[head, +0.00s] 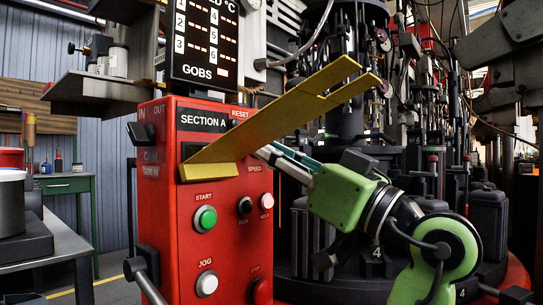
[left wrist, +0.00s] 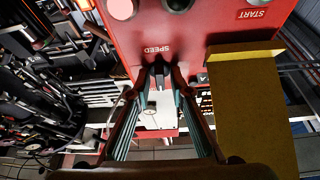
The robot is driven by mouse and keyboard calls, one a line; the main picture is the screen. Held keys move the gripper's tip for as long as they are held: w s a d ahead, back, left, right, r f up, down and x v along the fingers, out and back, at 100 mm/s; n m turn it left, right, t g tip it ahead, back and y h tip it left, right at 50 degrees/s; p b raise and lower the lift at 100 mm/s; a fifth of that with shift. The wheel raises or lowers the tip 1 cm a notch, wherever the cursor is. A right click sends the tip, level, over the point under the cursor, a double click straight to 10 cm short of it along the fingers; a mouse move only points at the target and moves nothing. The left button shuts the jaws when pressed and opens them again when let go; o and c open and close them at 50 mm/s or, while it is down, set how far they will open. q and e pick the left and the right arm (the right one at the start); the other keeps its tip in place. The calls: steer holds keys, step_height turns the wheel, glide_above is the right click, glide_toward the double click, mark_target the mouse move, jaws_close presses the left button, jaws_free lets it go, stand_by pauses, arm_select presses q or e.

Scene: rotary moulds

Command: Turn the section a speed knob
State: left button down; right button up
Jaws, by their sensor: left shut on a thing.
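The red section A control box (head: 225,270) stands at the centre left in the head view, with a white SPEED label (head: 254,169) on its face. In the left wrist view the panel (left wrist: 200,30) is upside down, with the SPEED label (left wrist: 157,49) just above the fingertips. My left gripper (head: 266,152) reaches the panel from the right, beside that label. Its fingers (left wrist: 160,76) converge on the speed knob, which they mostly hide. In the head view the knob is hidden behind the fingers and a yellow bar. My right gripper is not in view.
The yellow bar (head: 270,118) slants across the panel close above my fingers; it also shows in the left wrist view (left wrist: 250,110). START (head: 205,218) and JOG (head: 207,283) buttons sit lower. Dense machinery (head: 410,150) stands behind my arm. A grey table (head: 60,240) is at left.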

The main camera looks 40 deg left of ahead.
arm_select(q)
steer(key=shift+r+n, duration=0.1)
steer(key=shift+n, duration=0.3)
steer(key=c, duration=2.2)
jaws_free()
steer(key=shift+o, duration=0.2)
steer(key=shift+a, duration=0.1)
steer(key=v, duration=0.7)
steer(key=shift+d, duration=0.3)
